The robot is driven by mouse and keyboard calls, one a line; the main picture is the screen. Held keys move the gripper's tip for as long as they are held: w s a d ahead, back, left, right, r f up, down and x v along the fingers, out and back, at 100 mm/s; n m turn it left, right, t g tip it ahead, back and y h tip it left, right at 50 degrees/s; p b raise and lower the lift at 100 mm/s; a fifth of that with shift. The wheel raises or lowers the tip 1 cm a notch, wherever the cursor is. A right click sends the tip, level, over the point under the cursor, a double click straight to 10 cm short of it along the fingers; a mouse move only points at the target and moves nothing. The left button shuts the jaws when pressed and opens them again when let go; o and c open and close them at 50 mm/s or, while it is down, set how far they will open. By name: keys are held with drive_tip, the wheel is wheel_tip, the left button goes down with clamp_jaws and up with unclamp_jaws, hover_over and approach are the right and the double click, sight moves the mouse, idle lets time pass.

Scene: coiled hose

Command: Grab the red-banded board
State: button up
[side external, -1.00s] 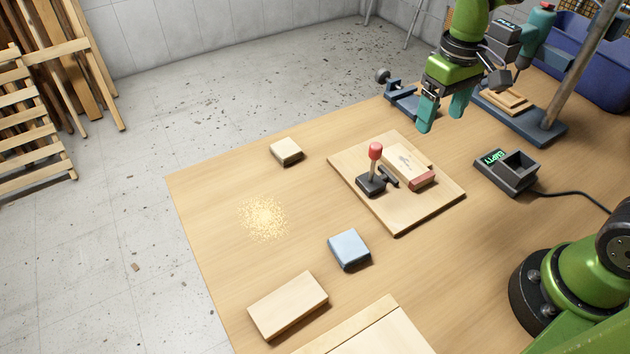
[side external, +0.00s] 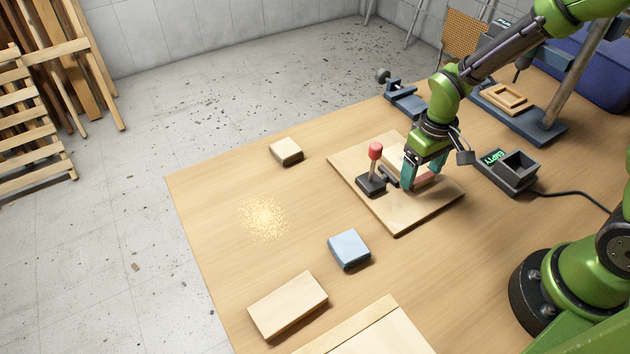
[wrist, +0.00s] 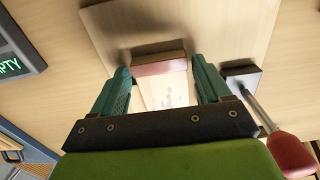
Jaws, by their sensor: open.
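The red-banded board (side external: 422,181) lies flat on a square wooden base plate (side external: 398,222), beside a clamp (side external: 371,184) with an upright red-tipped handle. My gripper (side external: 423,177) is low over the board and hides much of it in the side view. In the wrist view the board's red-banded end (wrist: 158,68) shows between the two teal fingers of my gripper (wrist: 160,72). The fingers are apart, one on each side of the board, and look clear of it. The clamp (wrist: 243,80) is close beside the right finger there.
A blue block (side external: 349,248), a small pale block (side external: 286,152) and a larger wooden block (side external: 288,305) lie on the table. A dark box with an "EMPTY" display (side external: 507,171) stands right of the base plate. Sawdust (side external: 264,217) lies at the left.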

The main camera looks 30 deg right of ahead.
drive_tip(key=shift+f, duration=0.3)
drive_tip(key=c, duration=0.8)
